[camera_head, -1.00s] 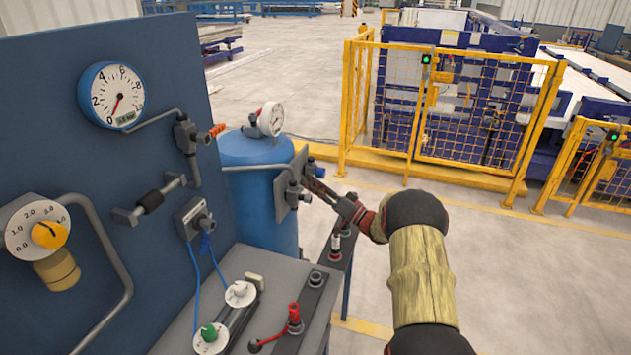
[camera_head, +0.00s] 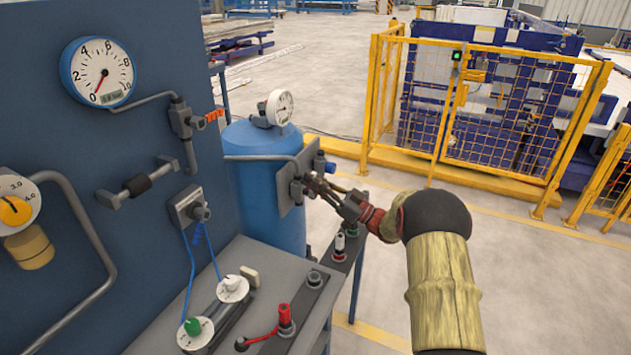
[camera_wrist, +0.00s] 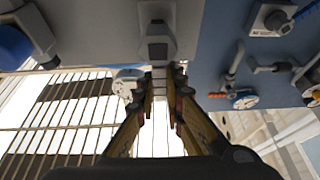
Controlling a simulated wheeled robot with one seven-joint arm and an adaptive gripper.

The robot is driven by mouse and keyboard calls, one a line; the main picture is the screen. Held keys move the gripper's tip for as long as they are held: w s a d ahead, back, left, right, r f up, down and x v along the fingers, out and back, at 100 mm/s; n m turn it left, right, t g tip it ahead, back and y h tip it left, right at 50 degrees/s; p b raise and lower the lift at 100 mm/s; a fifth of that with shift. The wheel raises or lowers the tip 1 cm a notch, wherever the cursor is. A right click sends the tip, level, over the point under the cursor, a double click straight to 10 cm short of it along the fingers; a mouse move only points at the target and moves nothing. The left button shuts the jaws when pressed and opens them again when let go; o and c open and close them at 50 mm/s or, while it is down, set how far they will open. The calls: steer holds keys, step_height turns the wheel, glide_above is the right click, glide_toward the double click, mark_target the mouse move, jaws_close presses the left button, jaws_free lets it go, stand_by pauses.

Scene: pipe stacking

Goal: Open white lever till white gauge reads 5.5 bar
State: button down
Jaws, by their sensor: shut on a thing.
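The white gauge (camera_head: 280,107) sits on top of the blue tank (camera_head: 262,150); its needle is too small to read. It also shows, partly hidden, in the wrist view (camera_wrist: 126,84). A pale grey valve lever (camera_wrist: 158,50), apparently the white lever, is on the grey plate (camera_head: 291,187) at the tank's front, with a dark valve body (camera_head: 297,190) there. My gripper (camera_head: 310,184) reaches it from the right, its fingers closed around the lever's end. In the wrist view my gripper (camera_wrist: 163,82) has one finger on each side of it.
A blue-rimmed gauge (camera_head: 99,73) on the blue panel (camera_head: 60,140) points near 0. A grey bench (camera_head: 270,262) below carries white and green knobs and a red plug (camera_head: 285,316). A yellow fence (camera_head: 470,120) stands behind; the floor between is clear.

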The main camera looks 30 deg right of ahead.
steer(key=shift+f, duration=0.15)
steer(key=c, duration=2)
jaws_free()
steer(key=shift+o, duration=0.8)
steer(key=v, duration=1.2)
